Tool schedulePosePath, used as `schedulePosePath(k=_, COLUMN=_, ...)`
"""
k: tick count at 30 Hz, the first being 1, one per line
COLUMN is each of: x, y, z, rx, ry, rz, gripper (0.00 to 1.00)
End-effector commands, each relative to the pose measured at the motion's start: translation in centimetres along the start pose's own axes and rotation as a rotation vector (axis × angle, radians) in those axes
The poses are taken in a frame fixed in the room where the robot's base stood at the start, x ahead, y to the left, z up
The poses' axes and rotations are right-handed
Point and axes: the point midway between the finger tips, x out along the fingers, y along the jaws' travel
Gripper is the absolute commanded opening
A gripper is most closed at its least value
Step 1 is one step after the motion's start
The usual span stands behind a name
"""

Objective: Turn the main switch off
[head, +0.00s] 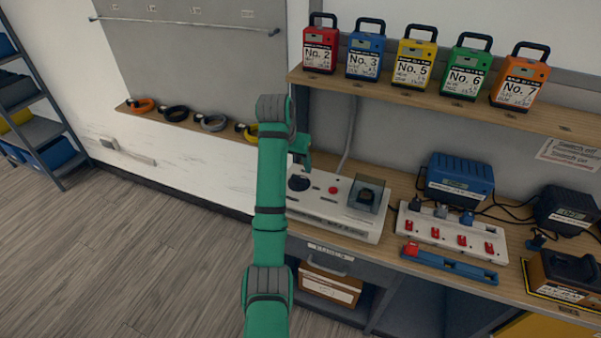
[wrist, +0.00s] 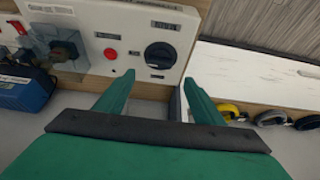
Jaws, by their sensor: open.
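The main switch is a black rotary knob (head: 299,183) on a white control panel (head: 345,222) on the workbench. In the wrist view the knob (wrist: 161,55) sits on the panel face, beside a red button (wrist: 110,54). My gripper (head: 303,157) is close to the knob at the panel's left end. In the wrist view my gripper (wrist: 158,90) is open and empty, with its two fingers apart and the knob beyond them. I cannot tell whether the fingers touch the panel. The label beside the knob is too small to read.
A clear-covered socket (head: 367,195) is on the panel's right. A power strip with red switches (head: 450,232) and a blue charger (head: 459,176) stand further right. Numbered battery packs (head: 414,64) line the shelf above. Floor (head: 130,240) is clear at left.

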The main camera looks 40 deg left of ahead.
Motion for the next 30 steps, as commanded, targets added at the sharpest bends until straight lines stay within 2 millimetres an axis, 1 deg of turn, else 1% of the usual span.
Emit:
schedulePosePath(k=1, x=0.9, y=0.1, z=0.0, rx=0.001, ry=-0.002, rz=0.001, gripper=0.62)
schedulePosePath(k=9, x=5.7, y=0.0, z=0.1, rx=0.0, ry=-0.003, rz=0.0, gripper=0.62)
schedulePosePath(k=15, x=8.1, y=0.0, z=0.0, rx=0.001, ry=-0.001, rz=-0.001, gripper=0.62)
schedulePosePath(k=21, x=9.1, y=0.0, z=0.0, rx=0.001, ry=0.0, rz=-0.001, gripper=0.62)
schedulePosePath(k=28, x=9.1, y=0.0, z=0.0, rx=0.001, ry=0.0, rz=-0.001, gripper=0.62)
schedulePosePath(k=29, x=9.1, y=0.0, z=0.0, rx=0.001, ry=0.0, rz=-0.001, gripper=0.6)
schedulePosePath(k=30, x=9.1, y=0.0, z=0.0, rx=0.001, ry=0.0, rz=-0.001, gripper=0.51)
